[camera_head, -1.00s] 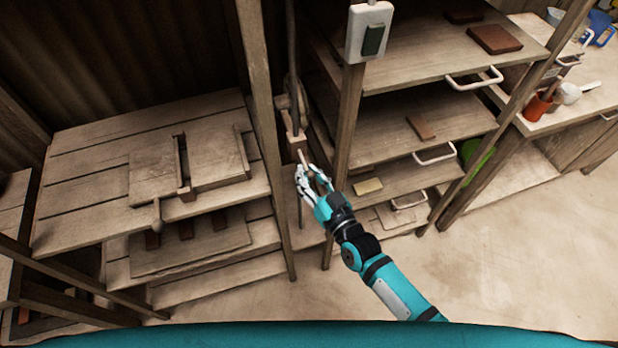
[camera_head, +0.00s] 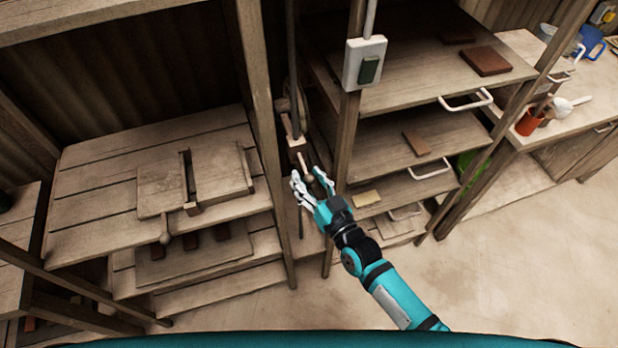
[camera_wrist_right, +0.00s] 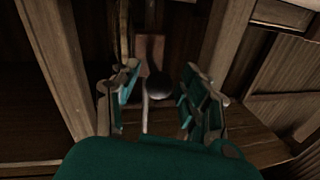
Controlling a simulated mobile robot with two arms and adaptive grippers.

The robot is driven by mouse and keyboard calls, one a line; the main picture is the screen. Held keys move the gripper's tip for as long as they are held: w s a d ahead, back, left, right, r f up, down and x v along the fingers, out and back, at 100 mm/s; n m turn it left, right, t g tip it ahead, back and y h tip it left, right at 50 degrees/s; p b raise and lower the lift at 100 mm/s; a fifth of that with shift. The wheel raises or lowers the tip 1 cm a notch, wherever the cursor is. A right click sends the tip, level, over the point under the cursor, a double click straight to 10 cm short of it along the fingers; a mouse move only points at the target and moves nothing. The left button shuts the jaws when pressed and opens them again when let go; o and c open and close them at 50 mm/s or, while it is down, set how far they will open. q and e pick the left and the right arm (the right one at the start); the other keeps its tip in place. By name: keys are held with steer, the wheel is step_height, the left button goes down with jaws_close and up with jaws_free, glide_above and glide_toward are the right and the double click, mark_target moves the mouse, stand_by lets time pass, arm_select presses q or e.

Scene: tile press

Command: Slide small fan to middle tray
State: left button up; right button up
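No fan can be made out for certain in either view. The rack on the right holds several wooden trays with white handles; a middle one (camera_head: 385,158) carries a small brown tile (camera_head: 416,144). My right gripper (camera_head: 309,180) is open, beside a thin lever with a round knob (camera_head: 307,178) on a vertical rod. In the right wrist view the dark knob (camera_wrist_right: 159,86) shows between and beyond the spread fingers of my right gripper (camera_wrist_right: 160,95). Contact cannot be told. My left gripper is out of view.
A wooden post with a switch box (camera_head: 365,63) stands right of the rod. Another post (camera_head: 263,130) stands left of it, beside a plank table (camera_head: 100,165). A bench (camera_head: 545,85) with a red cup (camera_head: 530,121) stands at right. The floor (camera_head: 500,270) in front is clear.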

steer(key=shift+s+d+f, duration=0.1)
steer(key=shift+s, duration=0.05)
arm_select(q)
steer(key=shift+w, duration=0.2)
arm_select(e)
steer(key=v, duration=1.1)
steer(key=shift+s+d, duration=0.15)
steer(key=shift+s, duration=0.2)
steer(key=s+d+f+g+h+b, duration=0.1)
steer(key=s+d+f+g+h, duration=0.15)
steer(key=f, duration=0.85)
steer(key=s+d+f+g+h+b, duration=0.15)
steer(key=d+f, duration=0.25)
steer(key=f, duration=0.7)
steer(key=s+d+f+g+h+b, duration=0.2)
steer(key=s+d+f+g, duration=0.15)
steer(key=f, duration=0.65)
arm_select(q)
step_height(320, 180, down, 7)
steer(key=b, duration=0.2)
arm_select(e)
steer(key=s+d+f+g+h, duration=0.1)
steer(key=s+d+f+g, duration=0.2)
steer(key=s+f, duration=0.6)
steer(key=s+d+f+m+g+h, duration=0.1)
steer(key=s+d+f+g, duration=0.3)
steer(key=s+f, duration=0.6)
steer(key=s, duration=0.6)
steer(key=shift+h, duration=0.4)
